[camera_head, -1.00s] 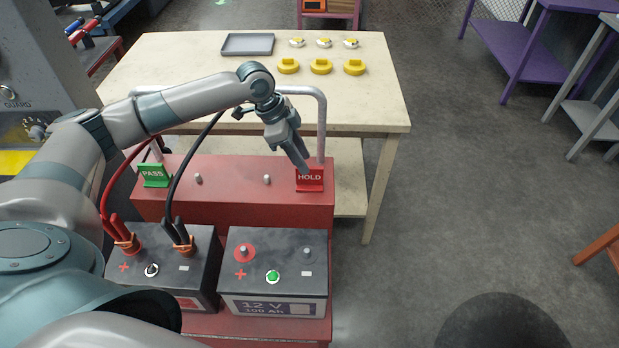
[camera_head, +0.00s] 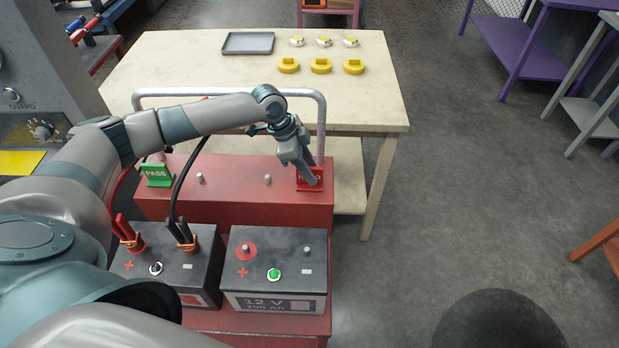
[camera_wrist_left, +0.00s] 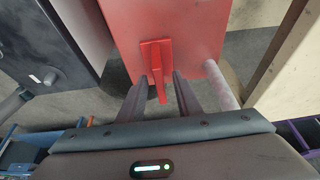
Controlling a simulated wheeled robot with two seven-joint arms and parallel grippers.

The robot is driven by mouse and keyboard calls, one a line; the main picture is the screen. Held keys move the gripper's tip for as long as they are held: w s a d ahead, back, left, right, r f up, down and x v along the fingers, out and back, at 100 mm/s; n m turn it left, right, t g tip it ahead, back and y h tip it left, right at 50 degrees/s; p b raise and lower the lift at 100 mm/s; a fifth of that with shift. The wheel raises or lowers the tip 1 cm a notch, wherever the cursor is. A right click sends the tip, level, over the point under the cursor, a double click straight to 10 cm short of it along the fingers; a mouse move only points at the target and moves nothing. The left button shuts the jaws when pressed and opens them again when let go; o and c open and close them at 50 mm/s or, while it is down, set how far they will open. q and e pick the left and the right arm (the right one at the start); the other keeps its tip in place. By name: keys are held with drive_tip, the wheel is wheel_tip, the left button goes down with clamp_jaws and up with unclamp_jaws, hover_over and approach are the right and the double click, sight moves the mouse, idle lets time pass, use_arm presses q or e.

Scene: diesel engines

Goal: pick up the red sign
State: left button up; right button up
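The red HOLD sign (camera_head: 305,187) stands at the right end of the red cart's upper deck. My left gripper (camera_head: 310,178) is right at it from above and covers part of its lettering. In the left wrist view the sign (camera_wrist_left: 157,58) appears as a thin red upright plate. There the two fingers of my left gripper (camera_wrist_left: 167,82) are apart, with the plate's near edge reaching between them. I see no clear contact. My right gripper is not in view.
A green PASS sign (camera_head: 157,176) stands at the deck's left end. A grey rail (camera_head: 320,125) rises behind the red sign. Two batteries (camera_head: 275,265) sit in front. A pale table (camera_head: 200,75) behind holds a grey tray and yellow parts.

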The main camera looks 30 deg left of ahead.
use_arm(q)
drive_tip(key=shift+c, duration=0.7)
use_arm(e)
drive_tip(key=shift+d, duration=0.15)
use_arm(q)
clamp_jaws()
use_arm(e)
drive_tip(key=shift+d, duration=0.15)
use_arm(q)
drive_tip(key=shift+w+r+b, duration=0.1)
drive_tip(key=shift+r+b, duration=0.4)
drive_tip(key=shift+r, duration=0.35)
wheel_tip(320, 180, up, 2)
drive_tip(key=shift+r+b, duration=0.2)
drive_tip(key=shift+b, duration=0.4)
drive_tip(key=s+d+r+b, duration=0.2)
drive_tip(key=s+d+r, duration=0.4)
drive_tip(key=s, duration=0.4)
drive_tip(key=shift+r+b, duration=0.3)
drive_tip(key=shift+r, duration=0.2)
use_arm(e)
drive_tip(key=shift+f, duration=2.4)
use_arm(q)
drive_tip(key=shift+d, duration=0.1)
